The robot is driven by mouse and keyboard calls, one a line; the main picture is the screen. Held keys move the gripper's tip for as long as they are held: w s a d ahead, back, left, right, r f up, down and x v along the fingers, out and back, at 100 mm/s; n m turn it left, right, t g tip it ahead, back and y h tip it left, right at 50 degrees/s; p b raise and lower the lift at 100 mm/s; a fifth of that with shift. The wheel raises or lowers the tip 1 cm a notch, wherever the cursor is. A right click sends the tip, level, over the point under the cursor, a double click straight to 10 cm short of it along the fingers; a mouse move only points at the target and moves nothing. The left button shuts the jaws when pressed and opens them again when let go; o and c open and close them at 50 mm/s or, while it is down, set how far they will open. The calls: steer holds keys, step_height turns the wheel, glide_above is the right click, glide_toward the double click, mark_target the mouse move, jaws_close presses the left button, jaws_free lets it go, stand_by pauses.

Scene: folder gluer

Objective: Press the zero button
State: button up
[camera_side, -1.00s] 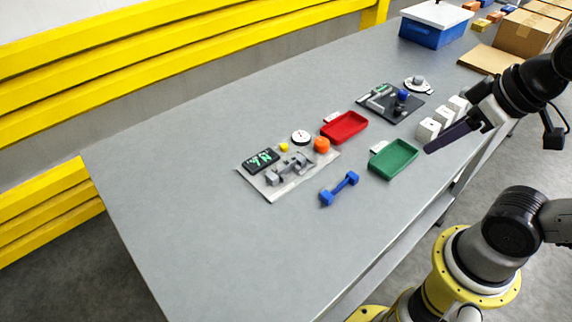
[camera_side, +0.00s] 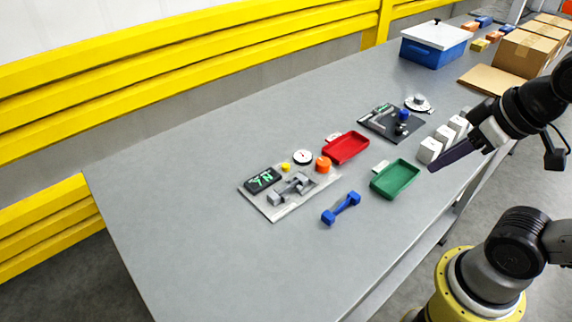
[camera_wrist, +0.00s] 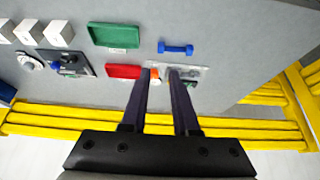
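A light grey plate (camera_side: 290,212) lies on the table in the side view. It carries a black display (camera_side: 262,179) with green marks, a small yellow button (camera_side: 285,167), a white round dial (camera_side: 302,157), an orange round knob or button (camera_side: 323,164) and a grey clamp-like part. No label shows which one is the zero button. In the wrist view the plate (camera_wrist: 200,69) and orange part (camera_wrist: 154,73) are partly hidden by my fingers. My gripper (camera_side: 432,170) is in the air, right of the plate and near the green tray. Its two fingers (camera_wrist: 161,71) are apart with nothing between.
A blue dumbbell-shaped part (camera_side: 341,208), a red tray (camera_side: 346,148) and a green tray (camera_side: 396,180) lie near the plate. White blocks (camera_side: 446,135) and a dark fixture plate (camera_side: 376,127) are farther right. The table's left side is clear.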

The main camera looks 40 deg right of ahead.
jaws_close()
stand_by(1.4)
